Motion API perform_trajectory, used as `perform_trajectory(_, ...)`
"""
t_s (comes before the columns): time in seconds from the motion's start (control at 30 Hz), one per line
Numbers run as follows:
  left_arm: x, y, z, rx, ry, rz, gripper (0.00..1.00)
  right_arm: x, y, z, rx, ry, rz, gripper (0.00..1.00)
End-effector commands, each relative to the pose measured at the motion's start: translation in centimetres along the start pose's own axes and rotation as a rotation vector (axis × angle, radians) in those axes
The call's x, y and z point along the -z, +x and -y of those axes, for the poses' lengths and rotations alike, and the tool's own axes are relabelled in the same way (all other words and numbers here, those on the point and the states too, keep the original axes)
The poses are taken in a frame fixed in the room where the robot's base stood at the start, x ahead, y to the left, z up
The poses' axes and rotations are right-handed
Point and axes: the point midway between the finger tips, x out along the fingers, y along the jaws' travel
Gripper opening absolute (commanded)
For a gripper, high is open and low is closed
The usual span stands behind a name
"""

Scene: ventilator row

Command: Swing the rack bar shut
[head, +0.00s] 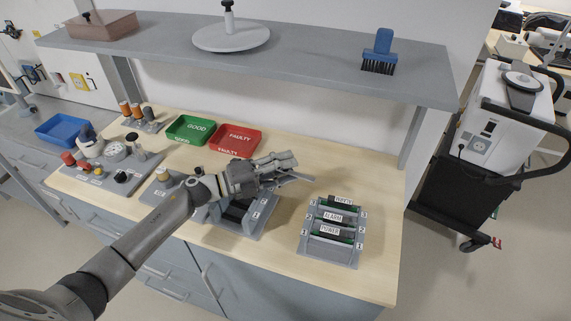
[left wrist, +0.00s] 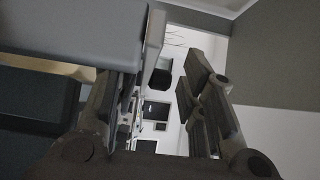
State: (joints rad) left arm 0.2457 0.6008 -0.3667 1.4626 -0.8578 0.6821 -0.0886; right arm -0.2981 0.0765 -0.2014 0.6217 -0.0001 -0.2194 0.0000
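My left gripper (head: 285,168) reaches in from the left and hangs over the left grey rack (head: 262,222), with its fingers pointing right. Its fingers show apart in the left wrist view (left wrist: 160,110), with nothing clearly between them. The left rack has dark slots and is partly hidden by my arm. A flat grey piece just under the fingers may be the rack bar; I cannot tell whether they touch. In the left wrist view, a large grey block lies close beside the left finger. The right rack (head: 333,262) holds green-edged modules labelled ALARM and POWER. My right gripper is not in view.
A green GOOD tray (head: 191,138) and a red FAULTY tray (head: 250,130) stand behind my gripper. A grey shelf (head: 300,66) overhangs the bench's back. Parts stand at the bench's left. The bench right of the right rack (head: 383,215) is clear.

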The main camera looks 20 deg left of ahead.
Motion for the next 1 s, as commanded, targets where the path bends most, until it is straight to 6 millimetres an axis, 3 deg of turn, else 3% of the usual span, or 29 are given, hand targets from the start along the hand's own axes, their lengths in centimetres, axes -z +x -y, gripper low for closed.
perform_trajectory(0.3,0.0,0.3,0.0,0.0,0.001,0.001,0.38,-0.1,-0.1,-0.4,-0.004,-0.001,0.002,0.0)
perform_trajectory(0.6,0.0,0.3,0.1,0.001,0.001,0.001,0.0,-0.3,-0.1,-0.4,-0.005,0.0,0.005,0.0)
perform_trajectory(0.87,-0.1,0.3,0.2,0.004,0.001,-0.002,0.0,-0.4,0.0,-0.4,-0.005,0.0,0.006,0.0)
perform_trajectory(1.0,0.0,0.2,-0.1,0.006,0.004,-0.044,0.0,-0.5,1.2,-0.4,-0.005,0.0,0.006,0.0)
